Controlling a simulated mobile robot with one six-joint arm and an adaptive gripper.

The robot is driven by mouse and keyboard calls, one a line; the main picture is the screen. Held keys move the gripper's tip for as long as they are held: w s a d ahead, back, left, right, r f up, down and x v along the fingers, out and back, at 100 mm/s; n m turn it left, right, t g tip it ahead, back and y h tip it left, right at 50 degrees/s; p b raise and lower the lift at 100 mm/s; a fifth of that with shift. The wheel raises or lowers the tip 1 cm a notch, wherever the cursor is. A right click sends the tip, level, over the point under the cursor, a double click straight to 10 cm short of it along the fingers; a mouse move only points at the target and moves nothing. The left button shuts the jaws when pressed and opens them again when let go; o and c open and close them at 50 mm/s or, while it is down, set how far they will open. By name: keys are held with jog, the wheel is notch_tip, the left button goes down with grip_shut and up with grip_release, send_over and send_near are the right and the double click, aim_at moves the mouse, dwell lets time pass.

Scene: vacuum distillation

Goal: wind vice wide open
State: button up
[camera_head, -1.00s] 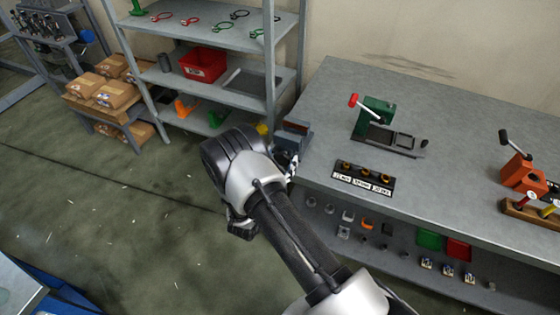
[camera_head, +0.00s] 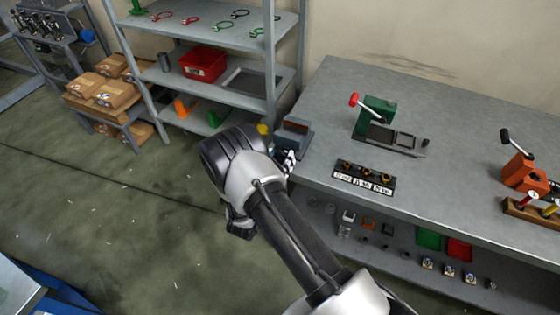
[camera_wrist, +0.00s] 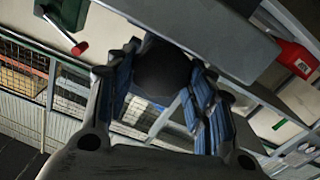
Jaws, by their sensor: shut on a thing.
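The grey-blue vice (camera_head: 294,134) sits at the left front corner of the grey bench. My gripper (camera_head: 288,160) is at the vice's near side, partly hidden by my arm in the head view. In the wrist view my gripper (camera_wrist: 165,85) has its blue-padded fingers on both sides of a dark round knob (camera_wrist: 162,66), which looks like the vice's handle, and is shut on it. The vice's jaws are too small in the head view to tell how wide they stand.
On the bench (camera_head: 440,108) stand a green press (camera_head: 377,112) with a red-tipped lever, a labelled black strip (camera_head: 364,180) and an orange press (camera_head: 521,172). Grey shelving (camera_head: 210,90) with a red bin (camera_head: 203,65) stands behind left.

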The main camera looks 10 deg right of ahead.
jog(key=o, duration=1)
jog(key=shift+o, duration=0.2)
jog(key=v, duration=1.2)
